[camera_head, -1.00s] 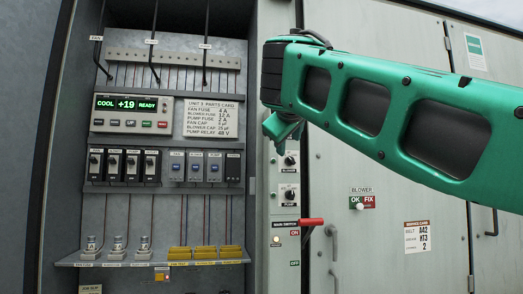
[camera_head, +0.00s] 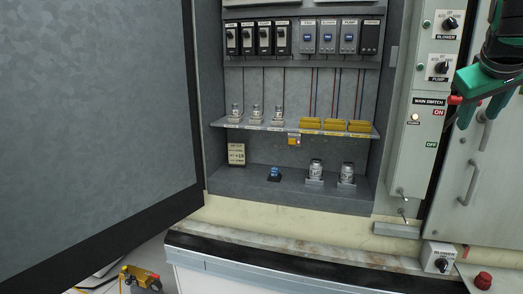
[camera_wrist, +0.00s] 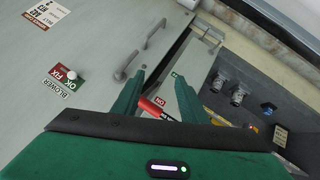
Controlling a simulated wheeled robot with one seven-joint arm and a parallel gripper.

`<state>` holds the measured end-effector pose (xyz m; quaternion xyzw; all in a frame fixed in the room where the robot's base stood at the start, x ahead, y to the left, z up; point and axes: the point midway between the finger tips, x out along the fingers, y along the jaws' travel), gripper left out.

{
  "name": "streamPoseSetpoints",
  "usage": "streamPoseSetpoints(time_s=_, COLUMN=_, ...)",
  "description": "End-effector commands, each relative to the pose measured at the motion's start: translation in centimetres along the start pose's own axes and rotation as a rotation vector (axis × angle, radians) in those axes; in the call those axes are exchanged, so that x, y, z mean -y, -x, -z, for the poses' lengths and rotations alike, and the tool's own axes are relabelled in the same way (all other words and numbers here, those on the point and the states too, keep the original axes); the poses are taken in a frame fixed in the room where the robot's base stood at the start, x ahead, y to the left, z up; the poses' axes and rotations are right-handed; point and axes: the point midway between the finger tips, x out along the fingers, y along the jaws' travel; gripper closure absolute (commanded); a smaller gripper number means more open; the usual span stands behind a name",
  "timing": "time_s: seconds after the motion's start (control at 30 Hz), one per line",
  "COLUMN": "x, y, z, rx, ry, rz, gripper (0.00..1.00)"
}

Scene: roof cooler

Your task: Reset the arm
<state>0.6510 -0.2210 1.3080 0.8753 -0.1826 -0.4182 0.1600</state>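My gripper (camera_head: 480,92) is at the right edge of the head view, beside the main switch panel. In the wrist view its two green fingers (camera_wrist: 158,98) stand apart with nothing held between them. The main switch's red handle (camera_head: 455,100) is level with the ON label, next to my fingers. In the wrist view the red handle (camera_wrist: 152,108) shows in the gap between the fingertips. I cannot tell whether a finger touches it. Most of my arm is out of the head view.
The open cabinet door (camera_head: 95,120) fills the left. The cabinet shelf (camera_head: 290,128) holds fuses and yellow blocks; cans (camera_head: 315,170) stand below. Door handles (camera_head: 470,183) project at the right.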

Motion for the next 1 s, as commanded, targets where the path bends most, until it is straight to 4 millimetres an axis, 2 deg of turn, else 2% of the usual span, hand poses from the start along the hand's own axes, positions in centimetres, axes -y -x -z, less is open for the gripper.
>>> streamPoseSetpoints(time_s=0.03, x=0.7, y=-1.6, z=-3.1, rx=0.061, ry=-0.034, rz=0.029, gripper=0.61)
streamPoseSetpoints(time_s=0.1, x=1.8, y=-3.5, z=-7.2, rx=0.141, ry=-0.086, rz=0.067, gripper=0.61)
streamPoseSetpoints(time_s=0.23, x=4.1, y=-6.1, z=-14.9, rx=0.294, ry=-0.188, rz=0.135, gripper=0.61)
streamPoseSetpoints(time_s=0.4, x=8.1, y=-7.8, z=-25.1, rx=0.504, ry=-0.319, rz=0.216, gripper=0.61)
streamPoseSetpoints(time_s=0.53, x=11.0, y=-7.7, z=-31.6, rx=0.646, ry=-0.406, rz=0.264, gripper=0.61)
streamPoseSetpoints(time_s=0.6, x=12.3, y=-7.4, z=-34.1, rx=0.704, ry=-0.44, rz=0.283, gripper=0.61)
streamPoseSetpoints(time_s=0.7, x=13.6, y=-7.0, z=-36.6, rx=0.763, ry=-0.473, rz=0.3, gripper=0.61)
streamPoseSetpoints(time_s=0.8, x=14.3, y=-6.8, z=-37.7, rx=0.791, ry=-0.49, rz=0.308, gripper=0.61)
streamPoseSetpoints(time_s=1.0, x=14.4, y=-6.7, z=-37.9, rx=0.796, ry=-0.493, rz=0.309, gripper=0.61)
